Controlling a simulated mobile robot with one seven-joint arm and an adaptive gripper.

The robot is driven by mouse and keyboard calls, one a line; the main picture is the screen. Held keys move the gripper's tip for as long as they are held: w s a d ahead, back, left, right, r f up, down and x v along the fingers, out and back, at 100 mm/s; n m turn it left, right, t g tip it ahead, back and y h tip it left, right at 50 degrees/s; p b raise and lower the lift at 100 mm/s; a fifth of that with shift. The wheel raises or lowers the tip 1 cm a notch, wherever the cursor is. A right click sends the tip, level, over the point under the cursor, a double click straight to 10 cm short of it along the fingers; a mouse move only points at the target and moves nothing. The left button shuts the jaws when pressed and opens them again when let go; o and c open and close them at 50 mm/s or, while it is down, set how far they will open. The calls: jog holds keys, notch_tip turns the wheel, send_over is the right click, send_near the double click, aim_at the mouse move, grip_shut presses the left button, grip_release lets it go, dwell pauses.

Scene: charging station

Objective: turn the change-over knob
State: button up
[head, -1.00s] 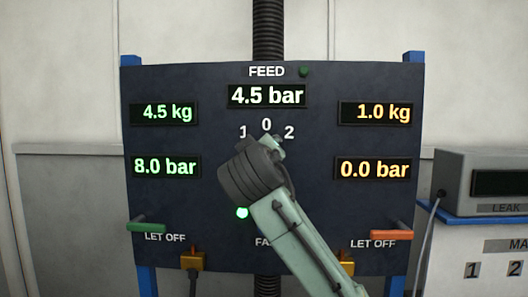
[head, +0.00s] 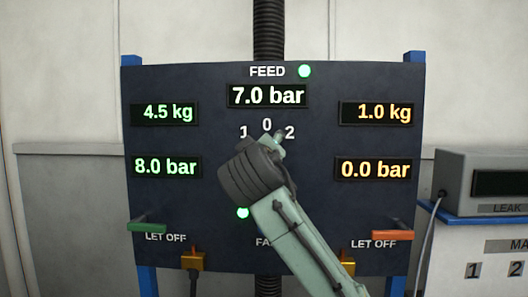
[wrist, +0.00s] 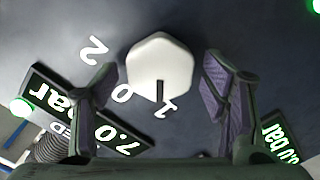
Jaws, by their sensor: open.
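The change-over knob (wrist: 160,62) is a white, many-sided knob on the dark panel (head: 325,215). Its dark pointer line faces the "1" mark (wrist: 166,107) in the wrist view; the "0" and "2" marks lie further round to the left. My gripper (wrist: 160,88) is open, with one finger on each side of the knob and a visible gap on both sides. In the head view my wrist hides the knob and most of the gripper, below the 1-0-2 marks (head: 267,126).
The feed display (head: 267,95) reads 7.0 bar, with a lit green lamp (head: 305,70) beside it. The left pressure display (head: 166,167) reads 8.0 bar, the right one (head: 373,169) 0.0 bar. A green handle (head: 147,227) and a red handle (head: 391,234) jut out low on the panel.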

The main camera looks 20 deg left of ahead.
jog(key=v, duration=1.2)
jog(key=shift+s, duration=0.1)
dwell(0.4)
